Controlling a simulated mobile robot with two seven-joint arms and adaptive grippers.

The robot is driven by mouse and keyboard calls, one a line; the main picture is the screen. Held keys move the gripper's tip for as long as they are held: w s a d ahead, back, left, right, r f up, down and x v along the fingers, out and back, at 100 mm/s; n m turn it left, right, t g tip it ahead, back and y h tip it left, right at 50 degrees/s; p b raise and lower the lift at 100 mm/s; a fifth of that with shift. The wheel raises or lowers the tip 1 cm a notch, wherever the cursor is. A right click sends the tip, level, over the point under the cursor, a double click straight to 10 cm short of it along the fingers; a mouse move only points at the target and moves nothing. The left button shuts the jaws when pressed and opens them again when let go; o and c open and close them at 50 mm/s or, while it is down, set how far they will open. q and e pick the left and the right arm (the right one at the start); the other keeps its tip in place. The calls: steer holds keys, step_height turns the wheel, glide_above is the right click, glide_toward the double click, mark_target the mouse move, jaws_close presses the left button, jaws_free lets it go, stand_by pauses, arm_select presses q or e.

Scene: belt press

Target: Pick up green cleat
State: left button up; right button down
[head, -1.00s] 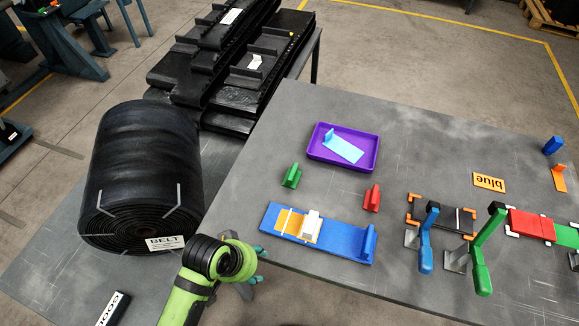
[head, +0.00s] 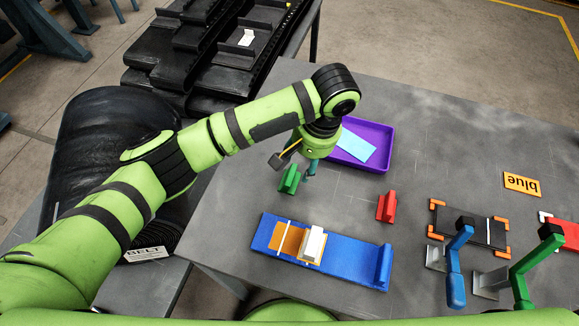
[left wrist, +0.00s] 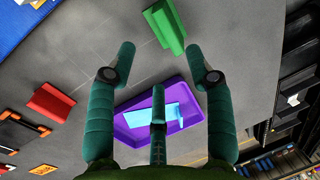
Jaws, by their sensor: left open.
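The green cleat (head: 289,179) stands on the grey table, left of the red cleat (head: 386,206) and in front of the purple tray (head: 384,137). My left gripper (head: 310,168) hangs over the table just beside the green cleat, to its right and slightly behind; most of its fingers are hidden by the wrist. In the left wrist view the open, empty fingers (left wrist: 160,62) point toward the green cleat (left wrist: 165,25), which lies beyond the tips and not between them. The purple tray (left wrist: 128,137) shows below the fingers there. My right gripper is out of view.
A blue fixture (head: 350,261) with orange and white pieces lies in front of the cleats. Blue (head: 455,285) and green (head: 523,290) lever clamps stand at the right. A black belt roll (head: 90,125) is at the left. The table between the red cleat and the tray is clear.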

mark_target(293, 174)
arm_select(q)
steer(key=f+p, duration=0.1)
steer(key=a+f+p, duration=0.1)
steer(key=shift+a+f, duration=0.2)
steer(key=shift+f, duration=0.1)
steer(key=f, duration=0.1)
steer(key=f+p, duration=0.1)
steer(key=shift+w+a+f, duration=0.2)
steer(key=shift+a+f, duration=0.05)
steer(key=shift+f, duration=0.1)
steer(key=shift+w+f, duration=0.1)
steer(key=shift+f, duration=0.4)
jaws_close()
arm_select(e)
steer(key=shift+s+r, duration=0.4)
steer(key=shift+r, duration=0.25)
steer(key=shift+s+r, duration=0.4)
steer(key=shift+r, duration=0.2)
